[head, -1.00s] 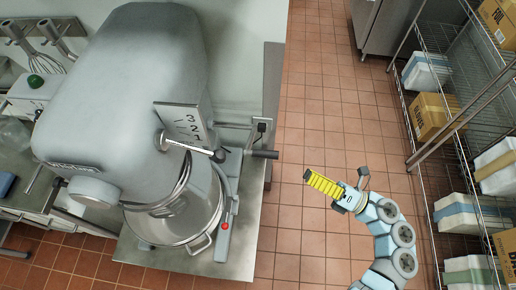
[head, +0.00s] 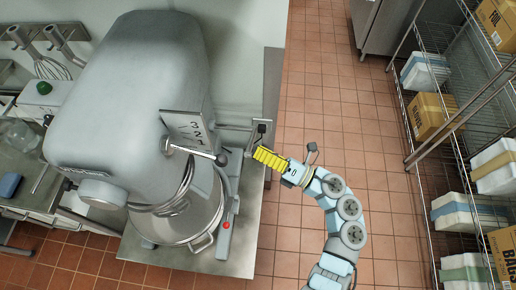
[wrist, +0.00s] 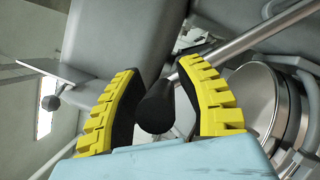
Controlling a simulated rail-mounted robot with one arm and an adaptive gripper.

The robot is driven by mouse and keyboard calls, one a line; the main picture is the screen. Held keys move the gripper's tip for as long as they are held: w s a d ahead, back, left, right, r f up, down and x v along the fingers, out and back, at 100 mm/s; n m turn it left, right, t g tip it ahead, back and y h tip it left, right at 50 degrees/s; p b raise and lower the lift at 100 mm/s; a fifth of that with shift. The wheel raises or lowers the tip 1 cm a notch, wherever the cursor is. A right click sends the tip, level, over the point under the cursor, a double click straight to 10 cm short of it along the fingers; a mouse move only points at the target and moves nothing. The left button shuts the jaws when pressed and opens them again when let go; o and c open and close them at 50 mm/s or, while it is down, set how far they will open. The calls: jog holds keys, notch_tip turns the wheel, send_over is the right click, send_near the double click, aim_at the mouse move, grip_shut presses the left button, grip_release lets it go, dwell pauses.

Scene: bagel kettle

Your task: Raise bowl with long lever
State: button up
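The large grey mixer (head: 125,80) stands at the left in the head view, with a steel bowl (head: 178,228) under its head. The bowl also shows at the right of the wrist view (wrist: 252,98). My gripper (head: 257,153) is at the mixer's right side and hides the end of the long lever in the head view. In the wrist view the lever's black grip (wrist: 155,107) lies between the two yellow fingers of my gripper (wrist: 165,85), its metal rod running to the upper right. The fingers are open, and gaps seem to show beside the grip.
A shorter lever (head: 192,150) with a dark knob sticks out below the mixer's number plate (head: 190,125). A wire shelf (head: 455,130) with boxes stands at the right. The tiled floor (head: 300,230) between is clear.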

jog(key=shift+w+a, duration=0.1)
jog(key=shift+a, duration=0.2)
grip_shut()
